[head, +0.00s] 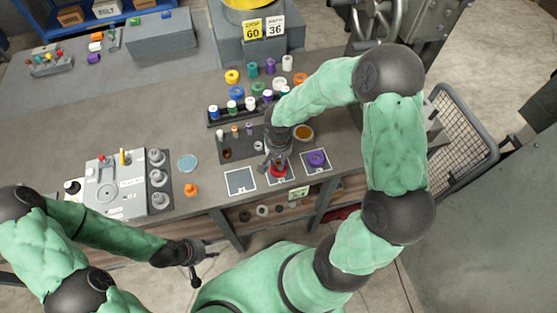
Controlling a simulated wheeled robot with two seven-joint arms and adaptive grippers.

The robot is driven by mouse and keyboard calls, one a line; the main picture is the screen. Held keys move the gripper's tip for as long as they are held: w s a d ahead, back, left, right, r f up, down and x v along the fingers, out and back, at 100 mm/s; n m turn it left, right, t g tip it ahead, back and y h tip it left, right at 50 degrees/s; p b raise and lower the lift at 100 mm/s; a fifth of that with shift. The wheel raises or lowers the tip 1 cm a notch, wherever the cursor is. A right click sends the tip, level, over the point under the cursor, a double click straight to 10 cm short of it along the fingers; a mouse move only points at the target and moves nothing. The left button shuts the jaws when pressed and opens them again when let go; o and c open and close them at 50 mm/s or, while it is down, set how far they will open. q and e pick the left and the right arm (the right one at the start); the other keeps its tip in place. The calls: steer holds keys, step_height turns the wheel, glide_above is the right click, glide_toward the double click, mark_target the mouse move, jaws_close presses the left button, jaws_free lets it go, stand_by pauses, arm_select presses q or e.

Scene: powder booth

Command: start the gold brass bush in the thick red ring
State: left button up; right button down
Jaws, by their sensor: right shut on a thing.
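The thick red ring (279,173) lies on the middle of three square pads at the front of the bench, partly covered by my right gripper. My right gripper (274,166) comes down from above, right over the ring. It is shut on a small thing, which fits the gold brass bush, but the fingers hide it. I cannot tell whether the bush touches the ring. My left gripper (203,267) is empty in front of the bench, low and away from the ring, with its fingers apart.
A purple ring (316,159) lies on the right pad; the left pad (240,181) is bare. A dark tray (229,152) with small parts and a brown dish (303,132) lie behind. A grey fixture (112,190) and an orange part (190,189) stand left.

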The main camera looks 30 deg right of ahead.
steer(key=shift+f+b, duration=0.75)
steer(key=c, duration=0.9)
jaws_free()
step_height(320, 180, up, 12)
steer(key=shift+r, duration=0.1)
